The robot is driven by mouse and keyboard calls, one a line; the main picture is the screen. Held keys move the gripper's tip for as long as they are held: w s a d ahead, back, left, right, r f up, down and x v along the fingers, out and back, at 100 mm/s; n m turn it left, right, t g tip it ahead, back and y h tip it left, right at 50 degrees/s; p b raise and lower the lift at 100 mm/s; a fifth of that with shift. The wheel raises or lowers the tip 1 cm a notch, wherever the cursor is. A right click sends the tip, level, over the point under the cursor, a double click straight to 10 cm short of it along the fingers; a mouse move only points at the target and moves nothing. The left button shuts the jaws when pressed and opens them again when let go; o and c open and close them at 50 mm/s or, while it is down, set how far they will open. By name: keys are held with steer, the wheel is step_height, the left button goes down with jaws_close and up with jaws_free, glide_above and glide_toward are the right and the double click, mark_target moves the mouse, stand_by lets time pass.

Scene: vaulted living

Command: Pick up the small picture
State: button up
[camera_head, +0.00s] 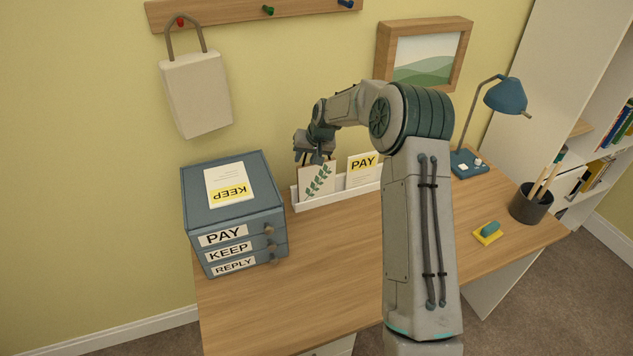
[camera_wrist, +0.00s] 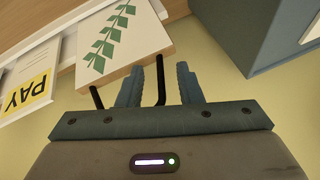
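The small picture (camera_head: 317,182) is a white panel with a green leaf sprig. It leans upright in a white rack (camera_head: 338,195) at the back of the desk. My gripper (camera_head: 318,157) is at its top edge in the head view. In the wrist view the picture (camera_wrist: 120,38) shows its leaf face and a pale wooden edge. My gripper (camera_wrist: 160,85) has its two blue fingers spread just off that edge, with nothing visibly held between them.
A PAY card (camera_head: 362,170) stands in the rack to the right. A blue drawer box (camera_head: 235,210) with a KEEP card on top stands close on the left. A lamp (camera_head: 505,97), a pen cup (camera_head: 531,203) and a yellow-green object (camera_head: 488,233) are at right. The front desk is clear.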

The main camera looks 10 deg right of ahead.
jaws_close()
steer(key=shift+r, duration=0.1)
